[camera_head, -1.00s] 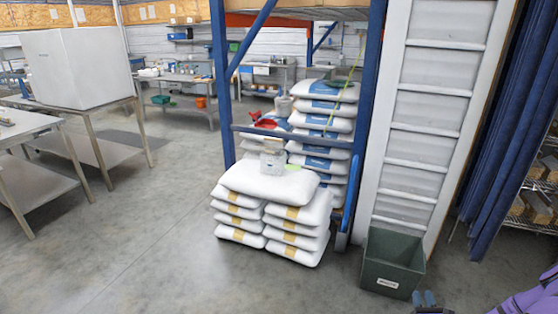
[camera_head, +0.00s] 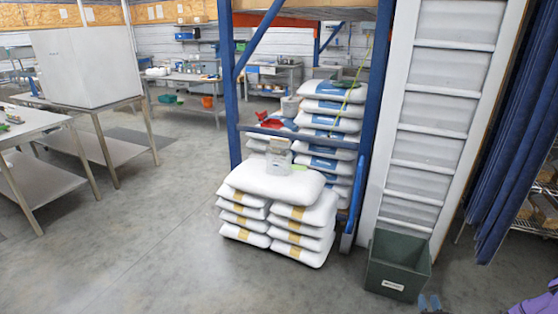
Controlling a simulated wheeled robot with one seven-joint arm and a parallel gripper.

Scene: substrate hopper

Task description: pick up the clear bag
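A small clear, see-through item (camera_head: 278,158), which looks like the clear bag, stands on the top white sack (camera_head: 262,182) of the front stack. Its contents and exact shape are too small to make out. A flat pale green piece (camera_head: 299,168) lies just to its right on the same sack.
Blue rack posts (camera_head: 228,85) rise behind the front stack, with more sacks (camera_head: 325,125) beyond. A dark green bin (camera_head: 398,265) stands on the floor at right, before a white ladder-like panel (camera_head: 437,120). Tables (camera_head: 60,125) stand at left. Floor in front of the sacks is clear.

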